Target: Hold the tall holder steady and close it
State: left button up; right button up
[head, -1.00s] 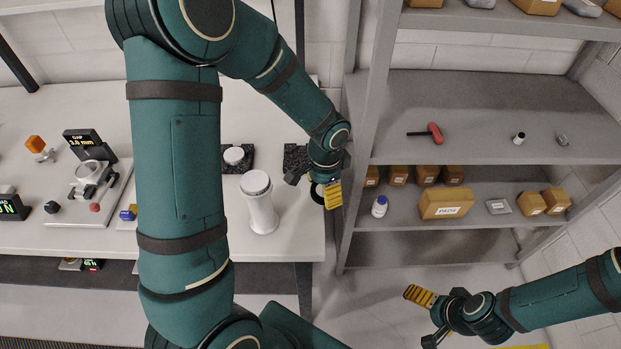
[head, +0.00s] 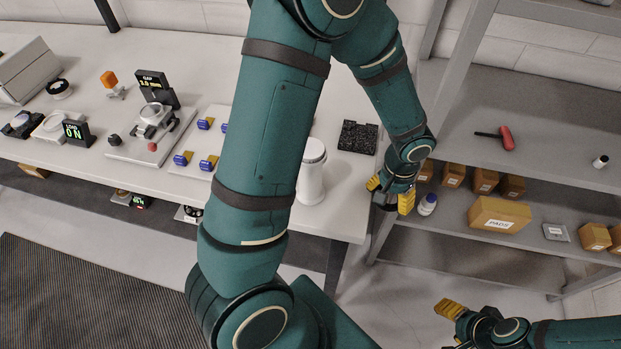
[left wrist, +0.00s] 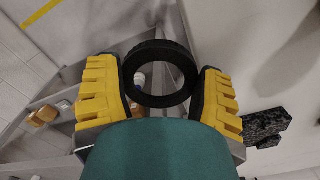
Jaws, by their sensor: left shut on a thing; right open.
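A tall white cylinder with a round top, which looks like the holder (head: 312,180), stands upright on the white table near its right edge. My left arm covers part of its left side. My left gripper (head: 390,194) is off the table's right end, apart from the cylinder. In the left wrist view its yellow fingers are shut on a black ring (left wrist: 160,46), one on each side. In the head view the ring is mostly hidden. My right gripper (head: 447,327) is open and empty over the floor at the lower right, far from the cylinder.
A black speckled block (head: 358,137) lies behind the cylinder. A tray with blue clamp-like pieces (head: 206,123) and a gauge fixture (head: 153,118) are further left. The grey shelf (head: 470,240) on the right holds cardboard boxes (head: 499,214) and a small white bottle (head: 428,204).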

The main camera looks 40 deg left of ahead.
aim_at(309, 189)
jog(key=k+l+u, duration=0.2)
jog(key=u, duration=0.15)
jog(key=k+l+u, duration=0.15)
jog(key=k+u, duration=0.2)
jog(key=k+l+u, duration=0.1)
jog(key=u, duration=0.25)
jog(key=k, duration=0.1)
